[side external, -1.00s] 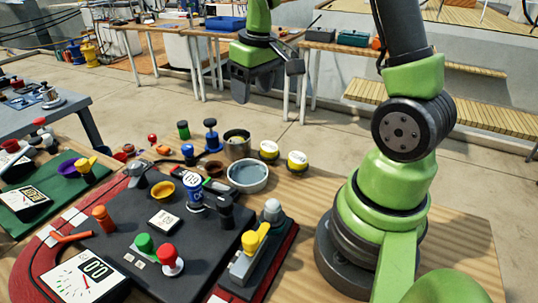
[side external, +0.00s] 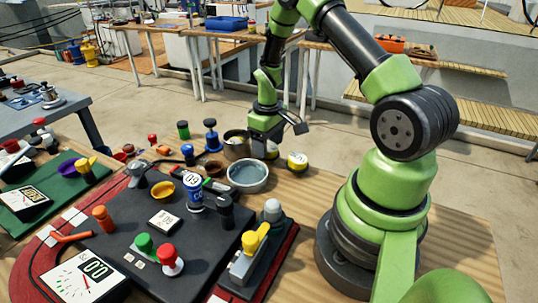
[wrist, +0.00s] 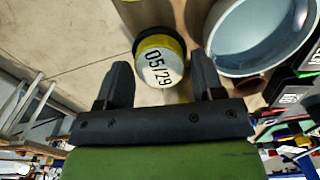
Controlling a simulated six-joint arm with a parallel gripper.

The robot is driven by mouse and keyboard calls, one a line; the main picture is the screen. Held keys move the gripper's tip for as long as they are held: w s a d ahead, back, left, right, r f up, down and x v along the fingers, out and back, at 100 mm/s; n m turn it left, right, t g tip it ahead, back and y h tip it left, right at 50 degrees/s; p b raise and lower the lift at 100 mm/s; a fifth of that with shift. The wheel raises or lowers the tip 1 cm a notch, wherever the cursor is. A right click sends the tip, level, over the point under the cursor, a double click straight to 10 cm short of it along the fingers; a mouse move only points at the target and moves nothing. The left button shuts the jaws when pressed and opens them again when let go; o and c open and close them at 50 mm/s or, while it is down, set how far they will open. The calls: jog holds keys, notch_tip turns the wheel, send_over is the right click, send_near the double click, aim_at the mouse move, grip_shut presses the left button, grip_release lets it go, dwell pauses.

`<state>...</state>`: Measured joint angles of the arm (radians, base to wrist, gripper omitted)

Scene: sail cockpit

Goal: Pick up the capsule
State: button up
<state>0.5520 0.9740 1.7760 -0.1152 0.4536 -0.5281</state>
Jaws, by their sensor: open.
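A short round capsule with a white top and yellow rim (side external: 297,160) stands on the wooden table, right of the blue-grey bowl. A second similar capsule (side external: 272,151) is largely hidden behind my gripper (side external: 264,140). My gripper points down over the area of that second capsule. In the wrist view, my gripper (wrist: 160,72) is open, with one dark finger on each side of a capsule marked "05/29" (wrist: 158,65). Nothing is held. I cannot tell the exact height of the fingers above the table.
The round bowl (side external: 264,185) stands close to the left and front of my gripper. A metal pot (side external: 235,143) is just left of it. A dark board (side external: 165,245) with knobs, levers and dials fills the left front. Bare wood lies right of the capsules.

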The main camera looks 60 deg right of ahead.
notch_tip(320, 180, down, 2)
jog(key=shift+f, duration=0.1)
jog(key=c, duration=0.5)
